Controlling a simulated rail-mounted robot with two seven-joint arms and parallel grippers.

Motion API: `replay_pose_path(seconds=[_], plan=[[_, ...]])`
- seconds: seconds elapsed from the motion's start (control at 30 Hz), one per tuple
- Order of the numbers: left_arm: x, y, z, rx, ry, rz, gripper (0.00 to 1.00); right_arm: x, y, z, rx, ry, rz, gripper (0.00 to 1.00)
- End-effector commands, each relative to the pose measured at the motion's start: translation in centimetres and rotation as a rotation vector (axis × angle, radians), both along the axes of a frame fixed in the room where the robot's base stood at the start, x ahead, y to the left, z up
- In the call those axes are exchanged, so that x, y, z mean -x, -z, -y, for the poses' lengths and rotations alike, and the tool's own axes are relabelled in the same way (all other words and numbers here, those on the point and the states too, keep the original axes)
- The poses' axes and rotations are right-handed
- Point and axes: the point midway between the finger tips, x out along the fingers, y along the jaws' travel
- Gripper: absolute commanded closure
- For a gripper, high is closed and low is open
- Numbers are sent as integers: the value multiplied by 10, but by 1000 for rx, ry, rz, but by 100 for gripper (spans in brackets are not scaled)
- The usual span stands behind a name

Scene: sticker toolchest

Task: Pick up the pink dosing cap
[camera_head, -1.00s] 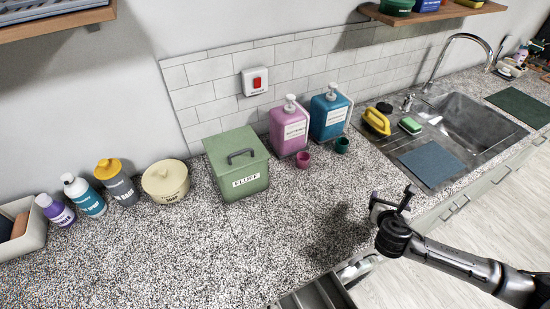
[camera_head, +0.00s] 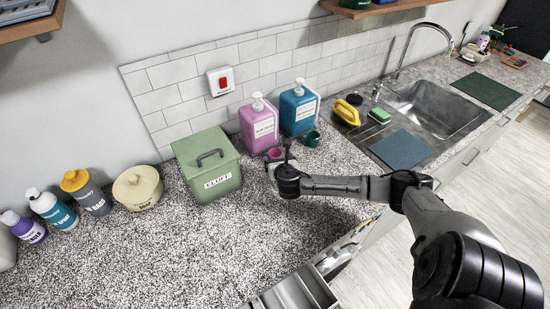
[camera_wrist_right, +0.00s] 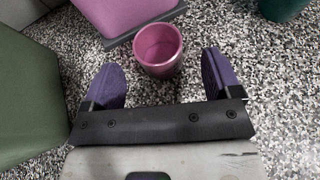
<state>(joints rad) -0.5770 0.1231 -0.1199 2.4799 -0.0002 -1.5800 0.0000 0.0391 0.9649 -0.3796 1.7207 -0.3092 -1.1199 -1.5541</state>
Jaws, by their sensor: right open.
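The pink dosing cap (camera_wrist_right: 158,50) is a small open cup standing upright on the speckled counter in front of the pink bottle. In the head view the cap (camera_head: 275,153) is partly hidden by my right gripper. My right gripper (camera_wrist_right: 165,78) is open, with its two purple fingertips apart, pointing at the cap. The cap is just ahead of the fingertips, roughly centred between them, and not gripped. In the head view my right gripper (camera_head: 279,166) is right at the cap's near side. My left gripper is not in view.
The pink bottle (camera_head: 259,124) stands behind the cap and the green FLUFF box (camera_head: 208,165) is to the left. A blue bottle (camera_head: 299,108) and a dark green cap (camera_head: 312,139) are to the right. An open drawer (camera_head: 295,292) is at the front edge.

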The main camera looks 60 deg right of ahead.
Motion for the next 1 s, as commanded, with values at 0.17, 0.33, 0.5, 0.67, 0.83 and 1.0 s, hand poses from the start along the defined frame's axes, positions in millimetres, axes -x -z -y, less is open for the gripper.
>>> replay_pose_path(seconds=[0.17, 0.33, 0.5, 0.67, 0.83, 1.0], plan=[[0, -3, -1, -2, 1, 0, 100, -6, 3, 6, -1, 2, -1, 16], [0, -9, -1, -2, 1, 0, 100, -20, 11, 17, -1, 4, 0, 16], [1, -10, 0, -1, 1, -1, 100, -30, 19, 28, 1, 2, -1, 16], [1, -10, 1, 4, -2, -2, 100, -34, 22, 33, 0, 1, -2, 16], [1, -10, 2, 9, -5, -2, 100, -35, 22, 33, 0, 0, -1, 16], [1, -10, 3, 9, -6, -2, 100, -35, 22, 33, 0, 0, -1, 24]])
